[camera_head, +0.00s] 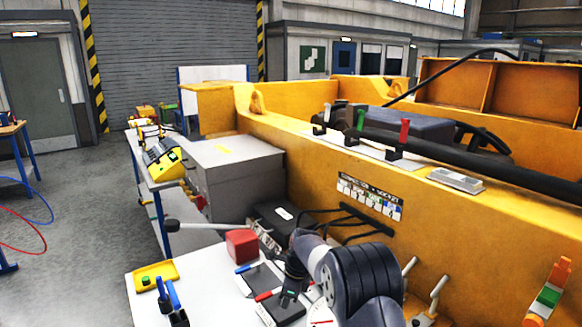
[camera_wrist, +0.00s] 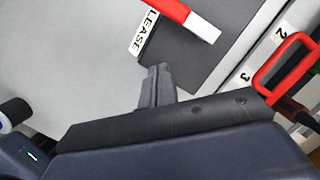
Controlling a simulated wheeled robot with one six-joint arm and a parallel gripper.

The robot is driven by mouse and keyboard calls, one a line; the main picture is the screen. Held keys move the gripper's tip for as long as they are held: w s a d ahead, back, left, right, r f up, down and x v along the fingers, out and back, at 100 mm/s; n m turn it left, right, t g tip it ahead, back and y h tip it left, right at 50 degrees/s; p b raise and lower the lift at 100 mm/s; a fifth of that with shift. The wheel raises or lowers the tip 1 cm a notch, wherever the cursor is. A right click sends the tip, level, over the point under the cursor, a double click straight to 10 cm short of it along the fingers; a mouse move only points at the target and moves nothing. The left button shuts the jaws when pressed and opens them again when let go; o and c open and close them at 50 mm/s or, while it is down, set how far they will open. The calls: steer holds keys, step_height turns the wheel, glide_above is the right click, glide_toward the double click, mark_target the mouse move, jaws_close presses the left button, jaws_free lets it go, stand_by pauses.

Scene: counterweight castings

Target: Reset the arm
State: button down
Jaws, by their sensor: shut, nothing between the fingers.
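My gripper (camera_wrist: 157,88) shows in the wrist view with its two dark fingers together and nothing between them. In the head view my arm reaches in from the bottom, and my gripper (camera_head: 291,293) points down over the white table. Below it lie dark flat pads, one with a red-and-white marker (camera_head: 268,295). The wrist view shows this red-and-white marker (camera_wrist: 190,18) and a dark pad (camera_wrist: 185,55) with a white label reading "LEASE". My gripper appears apart from them, though its exact height is hard to tell.
A red block (camera_head: 241,245), a yellow tray (camera_head: 154,275) and blue-handled tools (camera_head: 172,300) stand on the white table (camera_head: 205,275). A large yellow casting (camera_head: 330,165) closes off the right and back. A grey cabinet (camera_head: 235,175) stands behind. A red handle (camera_wrist: 290,70) is right in the wrist view.

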steer(key=shift+d+n, duration=0.3)
steer(key=shift+n, duration=0.4)
steer(key=d+n, duration=0.1)
steer(key=w+n+g, duration=0.1)
steer(key=n, duration=0.1)
steer(key=shift+d, duration=0.4)
steer(key=shift+w+d+n+g, duration=0.15)
steer(key=shift+w+d+n, duration=0.1)
steer(key=shift+n, duration=0.3)
steer(key=shift+w+d+n+g, duration=0.15)
steer(key=shift+w+n, duration=0.05)
steer(key=shift+n, duration=0.35)
steer(key=shift+w+d, duration=0.2)
steer(key=shift+d, duration=0.2)
steer(key=shift+w+d, duration=0.25)
steer(key=shift+d, duration=0.3)
